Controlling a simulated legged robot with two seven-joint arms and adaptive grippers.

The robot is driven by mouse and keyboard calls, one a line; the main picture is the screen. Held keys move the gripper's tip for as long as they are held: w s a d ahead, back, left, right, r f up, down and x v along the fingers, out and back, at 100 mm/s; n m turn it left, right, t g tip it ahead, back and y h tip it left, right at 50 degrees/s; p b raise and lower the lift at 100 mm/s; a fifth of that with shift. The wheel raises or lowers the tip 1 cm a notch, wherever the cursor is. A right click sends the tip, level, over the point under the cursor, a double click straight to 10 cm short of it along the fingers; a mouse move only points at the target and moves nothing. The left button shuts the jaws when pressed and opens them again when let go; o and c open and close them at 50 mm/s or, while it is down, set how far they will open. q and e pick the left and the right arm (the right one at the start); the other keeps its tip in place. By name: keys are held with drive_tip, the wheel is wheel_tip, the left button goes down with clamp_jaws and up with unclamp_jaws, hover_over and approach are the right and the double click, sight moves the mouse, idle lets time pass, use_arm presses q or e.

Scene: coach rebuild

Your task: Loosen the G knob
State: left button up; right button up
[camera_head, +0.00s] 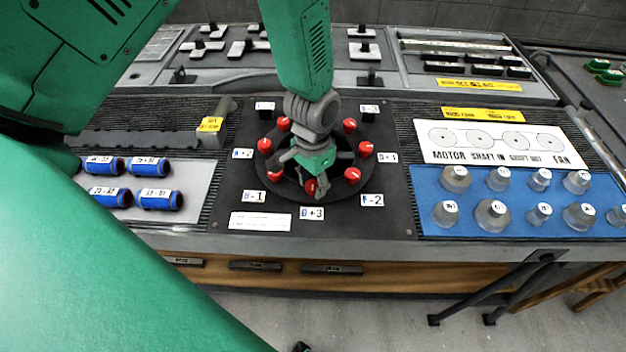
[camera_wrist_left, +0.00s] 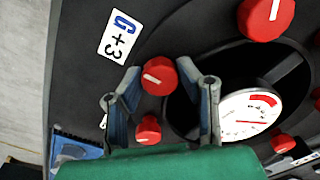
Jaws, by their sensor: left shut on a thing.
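The G knob (camera_head: 310,187) is a red knob with a white mark, at the near edge of a ring of red knobs on a round black plate. The label beside it reads G+3 (camera_wrist_left: 119,35). My left gripper (camera_head: 314,178) reaches down over the ring from above. In the left wrist view, the G knob (camera_wrist_left: 158,76) sits between the two fingertips of my left gripper (camera_wrist_left: 167,83), which is shut on it. Another red knob (camera_wrist_left: 148,130) shows closer to the palm. My right gripper is not in view.
Other red knobs, such as one at the right (camera_head: 365,148), stand close around the ring. A white gauge (camera_wrist_left: 245,117) sits at its centre. Blue cylinders (camera_head: 153,167) lie at left. Grey cones (camera_head: 491,213) stand on a blue mat (camera_head: 465,224) at right.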

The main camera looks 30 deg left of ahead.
sight(314, 183)
use_arm(q)
drive_tip(key=shift+w+r, duration=0.1)
drive_tip(key=shift+w, duration=0.2)
drive_tip(key=o, duration=1.1)
drive_tip(key=shift+o, duration=0.2)
drive_tip(key=shift+s, duration=0.1)
drive_tip(key=shift+r, duration=0.25)
wheel_tip(314, 183, up, 11)
drive_tip(key=shift+r, duration=0.15)
